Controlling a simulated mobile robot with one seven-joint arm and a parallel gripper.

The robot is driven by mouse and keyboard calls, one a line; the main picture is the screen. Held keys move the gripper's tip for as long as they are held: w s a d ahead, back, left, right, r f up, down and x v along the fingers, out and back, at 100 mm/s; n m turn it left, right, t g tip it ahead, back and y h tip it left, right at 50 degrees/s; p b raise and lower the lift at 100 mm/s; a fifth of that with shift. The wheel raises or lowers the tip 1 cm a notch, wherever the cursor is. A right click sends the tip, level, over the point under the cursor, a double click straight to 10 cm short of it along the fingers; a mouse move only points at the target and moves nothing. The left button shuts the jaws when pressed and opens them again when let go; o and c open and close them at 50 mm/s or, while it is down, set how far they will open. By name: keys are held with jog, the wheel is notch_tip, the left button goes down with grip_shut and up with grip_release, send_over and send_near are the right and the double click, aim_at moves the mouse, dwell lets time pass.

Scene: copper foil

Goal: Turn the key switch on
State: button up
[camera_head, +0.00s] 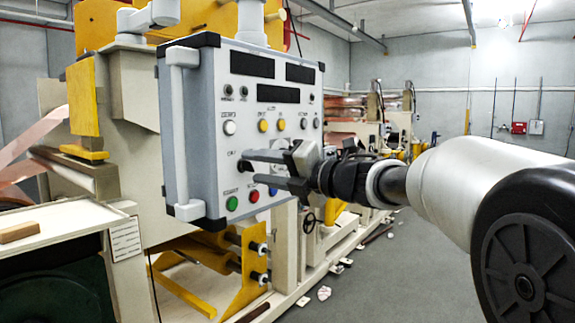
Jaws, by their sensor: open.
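The control panel (214,100) is a light grey box with dark displays, small knobs and coloured buttons on its front. A small dark part (243,165) shows on the panel face at the fingertips; it looks like the key switch, but it is too small and too covered to be sure. My gripper (252,167) reaches in from the right with its grey fingers apart, one above the other. The fingertips are close to the panel around that dark part. I cannot tell whether they touch it. The fingers and wrist hide part of the panel's middle and right side.
A green button (232,203) and a red button (254,196) sit just below the gripper. A grey handle (182,135) runs down the panel's left edge. Yellow and cream machinery stands behind and below. The grey floor (400,270) at right is mostly open.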

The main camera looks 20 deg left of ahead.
jog(key=shift+w+a, duration=0.15)
jog(key=shift+a, duration=0.4)
jog(key=c, duration=1.1)
jog(key=shift+o, duration=0.2)
